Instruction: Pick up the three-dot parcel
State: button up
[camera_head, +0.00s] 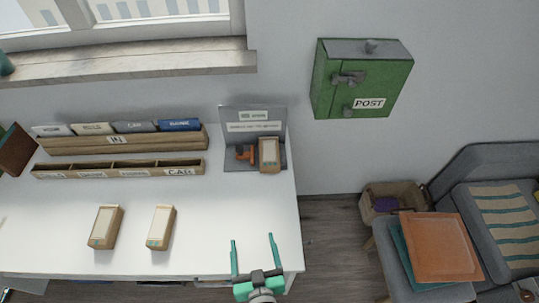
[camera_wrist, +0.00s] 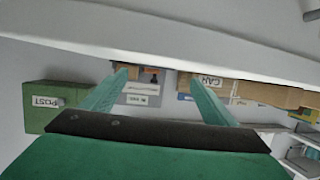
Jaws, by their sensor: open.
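Three brown parcels with pale labels show in the head view. One parcel (camera_head: 105,227) stands on the left part of the white desk. Another parcel (camera_head: 161,228) stands to its right. The third parcel (camera_head: 269,155) is on the grey stand at the desk's back right. The dots are too small to read, so I cannot tell which parcel has three. My gripper (camera_head: 252,240) is open and empty near the desk's front right edge, right of the two front parcels. Its teal fingers also show in the wrist view (camera_wrist: 153,75), with nothing held between them.
The white desk (camera_head: 66,210) carries a wooden sorter (camera_head: 120,168) with labelled slots. A grey stand (camera_head: 234,165) holds an orange item (camera_head: 244,153). A green POST box (camera_head: 365,80) hangs on the wall. A grey sofa (camera_head: 490,180) is at right.

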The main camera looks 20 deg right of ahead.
jog(key=shift+m+h, duration=0.5)
jog(key=w+d, duration=0.1)
jog(key=w, duration=0.2)
jog(key=w+d+r, duration=0.1)
jog(key=w+d, duration=0.1)
jog(key=w, duration=0.1)
jog(key=w+d, duration=0.2)
jog(key=w, duration=0.2)
jog(key=shift+d+r, duration=0.25)
jog(key=shift+r, duration=0.15)
jog(key=g, duration=0.1)
send_near(269, 152)
jog(key=w, duration=0.2)
jog(key=shift+w+d+f+m+h, duration=0.3)
jog(key=shift+m, duration=0.1)
jog(key=shift+f+x, duration=0.15)
jog(key=shift+x, duration=1.4)
jog(key=shift+f+x, duration=0.1)
jog(key=shift+x, duration=1.4)
jog(key=c, duration=1.4)
